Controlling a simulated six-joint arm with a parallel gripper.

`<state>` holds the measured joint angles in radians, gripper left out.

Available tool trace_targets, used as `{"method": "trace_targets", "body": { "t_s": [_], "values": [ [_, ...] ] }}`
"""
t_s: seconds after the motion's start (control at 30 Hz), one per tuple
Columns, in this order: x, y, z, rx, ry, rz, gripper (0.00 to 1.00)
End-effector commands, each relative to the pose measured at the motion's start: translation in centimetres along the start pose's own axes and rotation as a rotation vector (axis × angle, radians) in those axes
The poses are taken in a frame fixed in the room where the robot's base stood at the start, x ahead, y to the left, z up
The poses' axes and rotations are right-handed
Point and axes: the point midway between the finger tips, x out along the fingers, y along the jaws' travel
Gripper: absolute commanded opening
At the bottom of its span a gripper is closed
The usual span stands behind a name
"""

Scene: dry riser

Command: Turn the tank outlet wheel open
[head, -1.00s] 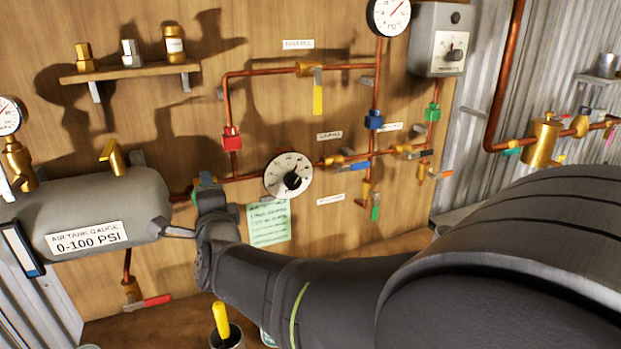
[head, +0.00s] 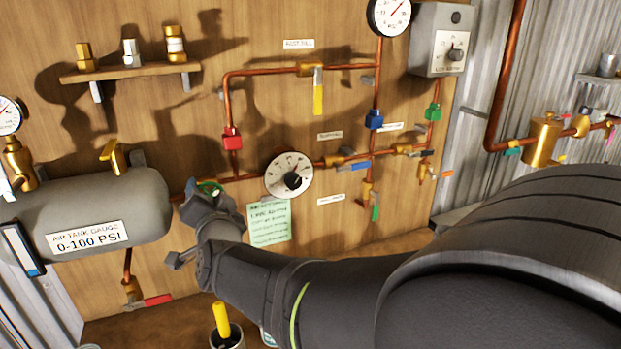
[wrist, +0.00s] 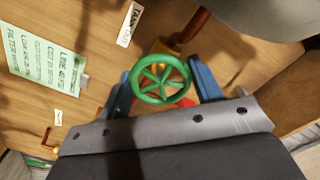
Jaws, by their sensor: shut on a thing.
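The tank outlet wheel is a green spoked handwheel (wrist: 160,79) on a brass valve, seen in the wrist view. My gripper (wrist: 160,88) is shut on it, with a blue finger on each side of its rim. In the head view the green wheel (head: 208,187) shows only in part, just right of the grey air tank (head: 105,205). My gripper (head: 203,193) covers the rest of the valve there. A copper pipe (wrist: 190,27) runs from the valve in the wrist view.
A red-handled valve (head: 150,301) is below the tank. A container with a yellow handle (head: 222,318) stands below my arm.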

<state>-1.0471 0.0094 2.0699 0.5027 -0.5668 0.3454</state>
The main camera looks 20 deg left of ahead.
Motion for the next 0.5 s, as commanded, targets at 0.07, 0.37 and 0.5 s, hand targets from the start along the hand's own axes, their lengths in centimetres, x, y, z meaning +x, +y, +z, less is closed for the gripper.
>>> {"method": "trace_targets", "body": {
  "t_s": [0.07,0.37,0.5],
  "values": [
    [0.00,0.00,0.01,-0.033,0.000,0.000,0.36],
    [0.00,0.01,0.01,-0.103,0.000,0.000,0.36],
    [0.00,0.01,0.01,-0.110,0.000,0.000,0.36]
  ]
}}
